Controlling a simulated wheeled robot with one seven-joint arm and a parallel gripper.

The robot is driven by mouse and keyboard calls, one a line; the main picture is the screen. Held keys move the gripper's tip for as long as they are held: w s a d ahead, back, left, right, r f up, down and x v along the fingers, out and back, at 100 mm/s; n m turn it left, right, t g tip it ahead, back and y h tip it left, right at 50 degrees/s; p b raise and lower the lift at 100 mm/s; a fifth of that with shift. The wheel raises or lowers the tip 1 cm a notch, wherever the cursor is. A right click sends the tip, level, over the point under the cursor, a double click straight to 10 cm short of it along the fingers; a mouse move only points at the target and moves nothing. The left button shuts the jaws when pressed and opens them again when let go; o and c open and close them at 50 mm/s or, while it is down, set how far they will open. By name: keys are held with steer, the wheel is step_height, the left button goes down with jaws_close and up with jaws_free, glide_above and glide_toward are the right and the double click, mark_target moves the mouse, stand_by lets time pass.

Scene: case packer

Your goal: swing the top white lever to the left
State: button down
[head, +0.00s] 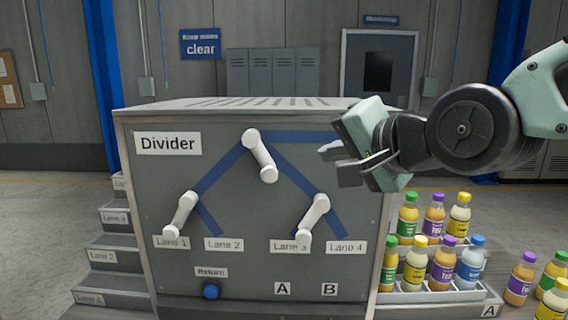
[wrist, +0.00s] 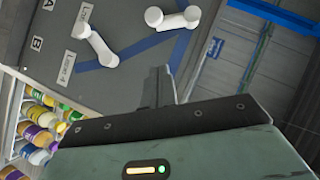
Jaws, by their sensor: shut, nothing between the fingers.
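The top white lever (head: 261,158) is on the grey Divider panel (head: 150,200). Its round pivot is at the peak of the blue lines, and its free end hangs down and slightly right. In the wrist view the top lever (wrist: 172,18) shows at the upper edge. My gripper (head: 338,160) is shut and empty, to the right of the top lever and apart from it, by the panel's upper right. The gripper fingers (wrist: 160,86) also show in the wrist view, with nothing between them.
Two lower white levers, left (head: 181,213) and right (head: 313,218), both slant down-left. A blue Return button (head: 211,291) is below. Bottles (head: 443,264) stand in a rack at the right. Steps (head: 110,255) flank the panel's left.

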mark_target(260, 155)
steer(key=shift+w+a+f+p, duration=0.65)
steer(key=shift+w+a+f, duration=0.15)
steer(key=shift+w+a, duration=0.4)
steer(key=shift+w+a+f+p, duration=0.7)
steer(key=shift+w+a+f, duration=0.1)
steer(key=shift+w+a, duration=0.4)
steer(key=shift+w+a+f+p, duration=0.65)
steer(key=shift+w+a+f, duration=0.15)
steer(key=shift+w+a, duration=0.35)
steer(key=shift+f+b, duration=0.2)
steer(key=shift+b, duration=0.15)
steer(key=shift+f+y+b, duration=0.1)
steer(key=shift+y+b, duration=0.2)
steer(key=shift+b, duration=0.35)
